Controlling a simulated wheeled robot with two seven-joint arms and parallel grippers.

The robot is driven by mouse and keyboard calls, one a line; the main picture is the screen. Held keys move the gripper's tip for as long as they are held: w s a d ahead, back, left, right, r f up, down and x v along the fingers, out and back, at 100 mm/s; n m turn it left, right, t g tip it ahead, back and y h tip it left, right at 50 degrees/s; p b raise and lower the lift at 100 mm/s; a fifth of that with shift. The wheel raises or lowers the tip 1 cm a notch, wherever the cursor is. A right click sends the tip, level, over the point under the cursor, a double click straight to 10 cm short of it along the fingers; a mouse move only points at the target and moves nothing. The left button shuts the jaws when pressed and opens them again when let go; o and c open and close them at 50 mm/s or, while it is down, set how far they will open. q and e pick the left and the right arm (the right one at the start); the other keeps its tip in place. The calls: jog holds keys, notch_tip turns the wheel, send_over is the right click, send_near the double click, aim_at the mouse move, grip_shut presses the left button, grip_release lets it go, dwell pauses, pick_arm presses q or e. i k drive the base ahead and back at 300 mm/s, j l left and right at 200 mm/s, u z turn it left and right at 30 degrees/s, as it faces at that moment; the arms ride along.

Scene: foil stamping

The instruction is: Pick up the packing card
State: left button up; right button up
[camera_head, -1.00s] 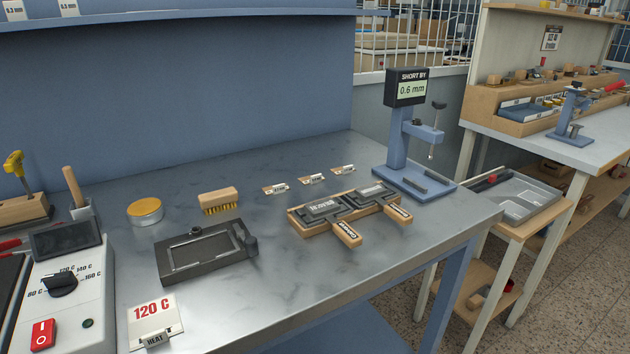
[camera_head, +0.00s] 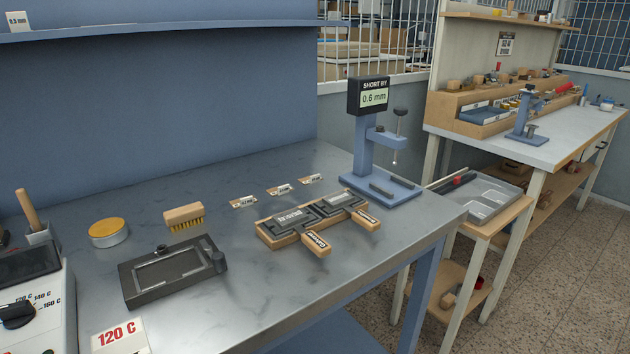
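Three small labelled cards lie in a row on the metal bench top: a left card (camera_head: 243,202), a middle card (camera_head: 279,190) and a right card (camera_head: 311,179). Their print is too small to read. The blue gauge stand at the back right has a display (camera_head: 373,97) reading "SHORT BY 0.6 mm". A white card (camera_head: 17,21) marked 0.5 mm stands on the upper shelf at the far left. Neither of my grippers is in view.
Two handled dies sit in a wooden holder (camera_head: 290,238) in front of the cards. A dark metal frame (camera_head: 172,272), a brush (camera_head: 184,215) and a round tin (camera_head: 109,233) stand to the left. A grey tray (camera_head: 490,203) is on a side stand beyond the bench's right end.

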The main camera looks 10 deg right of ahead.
aim_at(316, 178)
jog(key=k+l+u, duration=0.75)
jog(key=k+l, duration=0.05)
jog(key=k, duration=0.05)
